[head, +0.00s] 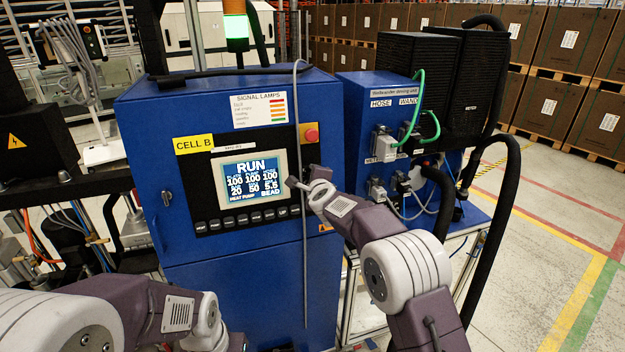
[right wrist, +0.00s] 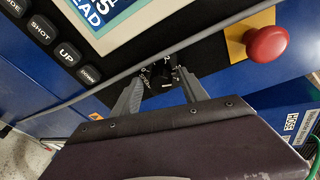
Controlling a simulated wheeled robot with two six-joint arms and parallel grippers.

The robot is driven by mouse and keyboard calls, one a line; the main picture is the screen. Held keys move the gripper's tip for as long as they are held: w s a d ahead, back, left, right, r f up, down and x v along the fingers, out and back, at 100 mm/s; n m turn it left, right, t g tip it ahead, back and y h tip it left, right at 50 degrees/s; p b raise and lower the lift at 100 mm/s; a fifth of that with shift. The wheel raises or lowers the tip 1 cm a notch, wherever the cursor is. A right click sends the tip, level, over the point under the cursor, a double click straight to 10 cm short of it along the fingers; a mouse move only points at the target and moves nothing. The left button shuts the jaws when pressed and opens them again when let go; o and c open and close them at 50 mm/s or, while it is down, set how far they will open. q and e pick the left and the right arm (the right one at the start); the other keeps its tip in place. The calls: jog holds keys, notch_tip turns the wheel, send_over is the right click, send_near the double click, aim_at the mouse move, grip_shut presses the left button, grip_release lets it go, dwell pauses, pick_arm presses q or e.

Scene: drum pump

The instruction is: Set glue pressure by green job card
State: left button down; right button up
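The blue pump cabinet (head: 245,285) carries a lit display (head: 253,178) headed RUN, with 100 100 100 above 20, 50 and 5.5, and BEAD below. A row of buttons (head: 248,218) sits under it; SHOT, UP and DOWN (right wrist: 90,73) show in the right wrist view. My right gripper (right wrist: 161,74) is open, its fingertips on either side of a small black knob (right wrist: 161,82) with markings around it. I cannot tell whether they touch it. In the head view my right wrist hides the knob. My left gripper is out of view. No green job card is visible.
A red stop button (head: 311,134) sits above the knob area. A grey cable (head: 304,260) hangs down the panel front. A signal tower (head: 236,25) glows green on top. At the right a blue unit (head: 368,100) has hoses and connectors. Floor is free farther right.

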jog(key=b+v, duration=0.3)
jog(key=v, duration=0.6)
